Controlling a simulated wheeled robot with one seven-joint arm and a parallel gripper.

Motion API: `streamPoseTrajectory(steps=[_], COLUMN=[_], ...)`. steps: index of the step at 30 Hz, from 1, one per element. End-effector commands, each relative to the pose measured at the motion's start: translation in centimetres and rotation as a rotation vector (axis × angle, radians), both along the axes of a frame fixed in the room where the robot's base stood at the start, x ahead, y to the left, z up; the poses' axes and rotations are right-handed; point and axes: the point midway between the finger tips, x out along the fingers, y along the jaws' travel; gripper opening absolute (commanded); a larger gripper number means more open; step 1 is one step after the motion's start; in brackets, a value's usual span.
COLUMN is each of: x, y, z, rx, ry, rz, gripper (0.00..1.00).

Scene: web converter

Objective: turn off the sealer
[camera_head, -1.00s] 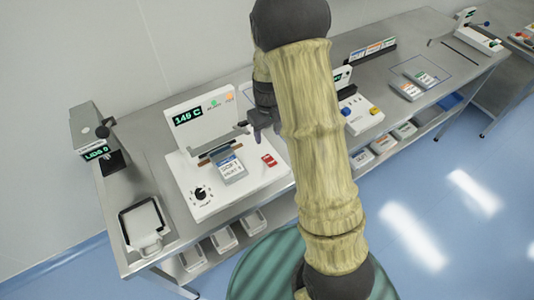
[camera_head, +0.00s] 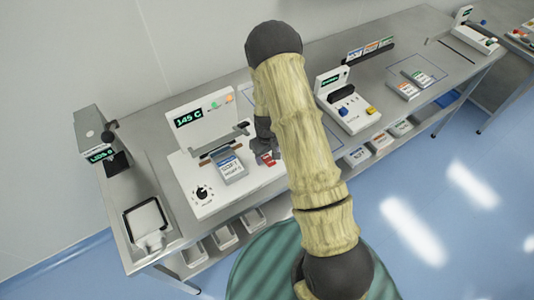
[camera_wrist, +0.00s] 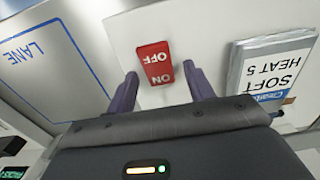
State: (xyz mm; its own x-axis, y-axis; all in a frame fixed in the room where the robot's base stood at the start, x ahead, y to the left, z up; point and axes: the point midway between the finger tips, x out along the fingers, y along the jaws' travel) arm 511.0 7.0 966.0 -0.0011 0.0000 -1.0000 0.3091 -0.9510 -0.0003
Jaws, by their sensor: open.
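The sealer (camera_head: 214,205) is a white machine on the steel bench, with a display reading 145 C (camera_head: 188,118), a black knob (camera_head: 203,192) and a lit green and orange lamp on its back panel. Its red rocker switch (camera_wrist: 155,64), marked OFF and ON, lies between and just beyond my open fingertips in the wrist view. My gripper (camera_wrist: 163,88) is empty and hangs over the sealer's right side. In the head view the switch (camera_head: 267,158) is partly hidden by my gripper. A pouch labelled SOFT HEAT 5 (camera_wrist: 272,72) sits beside the switch.
A lids dispenser (camera_head: 92,135) and a tray (camera_head: 146,222) stand left of the sealer. Another white machine with a blue button (camera_head: 346,104) stands to the right. A blue-outlined lane area (camera_wrist: 45,60) lies beside the sealer.

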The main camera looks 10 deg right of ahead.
Motion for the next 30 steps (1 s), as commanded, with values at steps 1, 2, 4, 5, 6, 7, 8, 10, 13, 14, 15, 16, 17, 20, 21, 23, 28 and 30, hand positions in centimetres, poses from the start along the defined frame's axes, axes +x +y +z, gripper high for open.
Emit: streamPoseTrajectory(steps=[1, 2, 4, 5, 6, 7, 8, 10, 13, 14, 15, 16, 17, 20, 21, 23, 28, 30], x=[0.02, 0.03, 0.03, 0.03, 0.03, 0.03, 0.03, 0.03, 0.03, 0.03, 0.03, 0.03, 0.03, -0.02, -0.03, -0.05, -0.27, -0.36], y=[0.01, 0.01, 0.00, 0.00, 0.00, 0.00, 0.00, 0.00, 0.00, 0.01, 0.01, 0.01, 0.01, -0.01, -0.02, -0.08, -0.17, -0.19], z=[-0.05, -0.07, -0.07, -0.07, -0.06, -0.06, -0.06, -0.05, -0.05, -0.04, -0.04, -0.04, -0.05, -0.16, -0.22, -0.31, -0.52, -0.51], rx=[0.000, 0.000, 0.000, 0.000, 0.000, 0.000, 0.000, 0.000, 0.000, 0.000, 0.000, 0.000, 0.000, 0.003, 0.007, 0.012, 0.035, 0.044], ry=[0.000, -0.001, -0.001, -0.001, -0.001, -0.001, -0.001, -0.001, -0.001, -0.001, -0.001, -0.001, -0.001, -0.007, -0.014, -0.030, -0.098, -0.129], rz=[0.000, 0.000, 0.000, 0.000, 0.000, 0.000, 0.000, 0.000, 0.000, 0.000, 0.000, 0.000, 0.000, -0.001, -0.002, -0.003, -0.004, -0.004], gripper=[0.53, 0.53, 0.53, 0.53, 0.53, 0.53, 0.49, 0.35, 0.15, 0.10, 0.08, 0.08, 0.08, 0.08, 0.08, 0.08, 0.08, 0.08])
